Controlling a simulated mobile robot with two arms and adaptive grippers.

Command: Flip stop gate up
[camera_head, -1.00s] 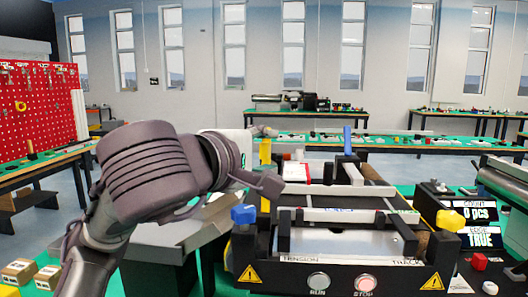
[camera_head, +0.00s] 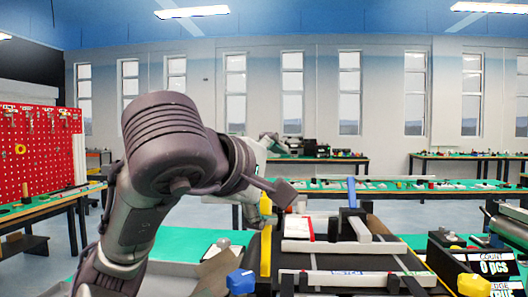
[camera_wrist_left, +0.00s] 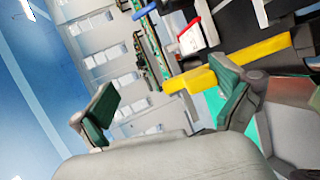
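A mini conveyor (camera_head: 345,278) stands at the lower right of the head view, cut off by the bottom edge. A yellow bar (camera_head: 265,252) runs along its left side, with a yellow block at its far end; it also shows in the left wrist view (camera_wrist_left: 262,52). I cannot tell for sure whether this is the stop gate. My left gripper (camera_wrist_left: 165,105) is open and empty, its green-padded fingers wide apart. The yellow block's end shows close to the right-hand finger; contact cannot be told. In the head view the left gripper is partly behind my arm. My right gripper is not in view.
A blue knob (camera_head: 241,282) sits at the conveyor's near left corner and a yellow knob (camera_head: 474,286) at its right. A blue upright piece (camera_head: 351,192) stands at the far end. A counter display (camera_head: 494,265) is at the right. Green-topped tables stand behind.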

